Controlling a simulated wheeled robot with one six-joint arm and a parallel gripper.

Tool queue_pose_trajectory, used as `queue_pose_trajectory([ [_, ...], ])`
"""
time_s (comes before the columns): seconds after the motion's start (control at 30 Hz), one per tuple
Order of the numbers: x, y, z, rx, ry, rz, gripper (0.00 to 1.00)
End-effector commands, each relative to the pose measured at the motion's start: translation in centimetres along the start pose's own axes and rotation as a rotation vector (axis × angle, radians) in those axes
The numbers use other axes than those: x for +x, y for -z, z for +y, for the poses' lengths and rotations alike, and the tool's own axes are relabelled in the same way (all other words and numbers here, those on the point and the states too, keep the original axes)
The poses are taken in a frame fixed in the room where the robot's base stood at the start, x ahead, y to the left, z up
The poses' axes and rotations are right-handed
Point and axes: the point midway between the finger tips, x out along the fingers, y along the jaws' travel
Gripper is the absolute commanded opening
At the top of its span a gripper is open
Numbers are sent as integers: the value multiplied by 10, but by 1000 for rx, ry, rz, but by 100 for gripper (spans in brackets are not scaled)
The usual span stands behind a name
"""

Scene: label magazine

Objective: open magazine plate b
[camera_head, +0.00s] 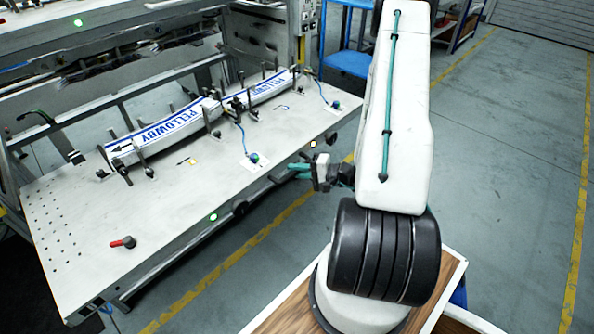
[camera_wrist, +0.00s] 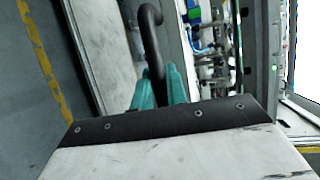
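The label magazine is a long light-grey table (camera_head: 130,222) with stacks of white labels printed in blue (camera_head: 165,130) held between black posts. I see no readable letter that marks plate b. Dark round fittings (camera_head: 240,207) sit along its front edge. My gripper (camera_head: 272,179), with teal fingers, is at the front edge, right of the middle, pointing left. In the wrist view my gripper (camera_wrist: 158,78) has its two fingers apart, with a black curved bar (camera_wrist: 151,30) showing between them. I cannot tell whether they touch it.
A red-tipped lever (camera_head: 124,242) lies on the table's near left. Blue cables (camera_head: 245,145) rise from the top. A blue cart (camera_head: 348,62) stands behind. Grey floor with yellow lines (camera_head: 578,230) is clear on the right.

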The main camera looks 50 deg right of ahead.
Motion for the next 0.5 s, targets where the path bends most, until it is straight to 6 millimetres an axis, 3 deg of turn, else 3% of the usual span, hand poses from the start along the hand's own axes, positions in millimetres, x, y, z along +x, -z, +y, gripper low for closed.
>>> queue_pose_trajectory([
  [0.03,0,3,0,-3,0,7,26],
  [0.07,0,3,0,-3,0,7,34],
  [0.1,0,2,0,-3,0,5,36],
  [0.37,0,1,0,-2,0,2,36],
  [0.5,-12,2,0,-2,1,5,36],
])
